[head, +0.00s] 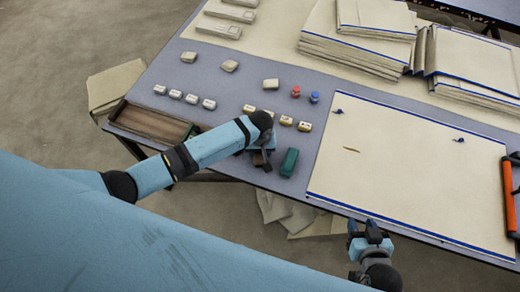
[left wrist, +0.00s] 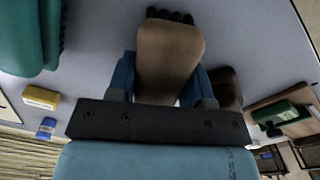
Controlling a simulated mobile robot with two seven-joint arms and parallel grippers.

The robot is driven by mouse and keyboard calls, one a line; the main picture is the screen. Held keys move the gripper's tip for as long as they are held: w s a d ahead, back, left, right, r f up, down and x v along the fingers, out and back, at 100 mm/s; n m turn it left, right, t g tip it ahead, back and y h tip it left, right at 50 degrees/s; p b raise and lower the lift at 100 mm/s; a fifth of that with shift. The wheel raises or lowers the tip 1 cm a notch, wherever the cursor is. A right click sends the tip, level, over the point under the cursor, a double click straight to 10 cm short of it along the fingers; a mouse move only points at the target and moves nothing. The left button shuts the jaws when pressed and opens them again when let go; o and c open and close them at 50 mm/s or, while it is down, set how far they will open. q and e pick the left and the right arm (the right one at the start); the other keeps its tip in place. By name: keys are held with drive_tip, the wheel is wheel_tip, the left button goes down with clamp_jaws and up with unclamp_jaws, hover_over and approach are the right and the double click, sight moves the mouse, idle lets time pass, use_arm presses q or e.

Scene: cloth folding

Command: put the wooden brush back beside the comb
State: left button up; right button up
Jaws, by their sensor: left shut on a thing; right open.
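My left gripper (left wrist: 165,85) is shut on the wooden brush (left wrist: 168,50), a brown block with dark bristles at its far end in the left wrist view. In the head view my left gripper (head: 262,158) is low over the front part of the table, just left of a dark green block (head: 289,162); the brush is mostly hidden there by my arm. A dark brown piece (left wrist: 226,88) shows partly behind the right finger in the left wrist view. I cannot make out the comb for certain. My right gripper (head: 371,236) is open and empty by the table's front edge.
A cream cloth with blue edges (head: 405,175) lies flat at the right. Folded cloths (head: 365,45) are stacked behind it. A wooden tray (head: 150,123) is at the left edge. Small blocks, a red bottle (head: 295,91) and a blue bottle (head: 315,97) stand mid-table.

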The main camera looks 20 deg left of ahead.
use_arm(q)
drive_tip(key=o, duration=0.8)
drive_tip(key=shift+f, duration=0.1)
drive_tip(key=shift+o, duration=0.2)
wheel_tip(320, 180, up, 12)
drive_tip(key=shift+m+t+h, duration=0.7)
drive_tip(key=shift+h, duration=0.2)
drive_tip(key=s+f, duration=0.1)
drive_tip(key=s+d+f, duration=0.1)
drive_tip(key=s, duration=0.1)
drive_tip(key=shift+d+f+p, duration=0.25)
drive_tip(key=shift+f+p, duration=0.05)
drive_tip(key=shift+f, duration=0.1)
drive_tip(key=s+a+m+t, duration=0.3)
drive_tip(key=s+t, duration=0.1)
drive_tip(key=s, duration=0.3)
drive_tip(key=s+a+m+t+h, duration=0.1)
drive_tip(key=s+a+m+t, duration=0.2)
drive_tip(key=s+t, duration=0.2)
drive_tip(key=shift+s+a+t+h, duration=0.25)
drive_tip(key=shift+s+t+h, duration=0.05)
drive_tip(key=shift+s, duration=0.85)
